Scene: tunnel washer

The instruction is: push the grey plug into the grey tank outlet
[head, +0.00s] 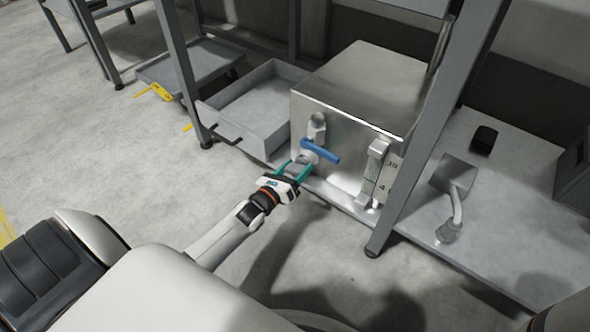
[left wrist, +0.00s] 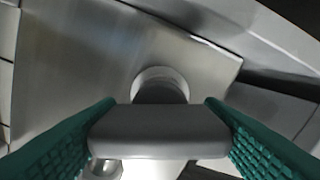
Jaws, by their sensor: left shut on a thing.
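The steel tank (head: 362,85) stands on the low shelf of a grey frame. Its grey round outlet (head: 309,156) is low on the front face, beside a blue lever handle (head: 321,152). My left gripper (head: 296,172) is at this outlet, with its teal fingers shut on the grey plug (head: 297,166). In the left wrist view the plug's wide grip (left wrist: 158,132) lies between both fingers. Its darker stem points at the pale ring of the outlet (left wrist: 157,75). The grip hides how far the stem is inside. My right gripper is not in view.
A metal fitting (head: 317,126) sits above the lever. A level gauge (head: 386,172) is on the tank's right front. A frame post (head: 420,150) stands close to the right. An open grey tray (head: 255,107) is left of the tank. Floor in front is clear.

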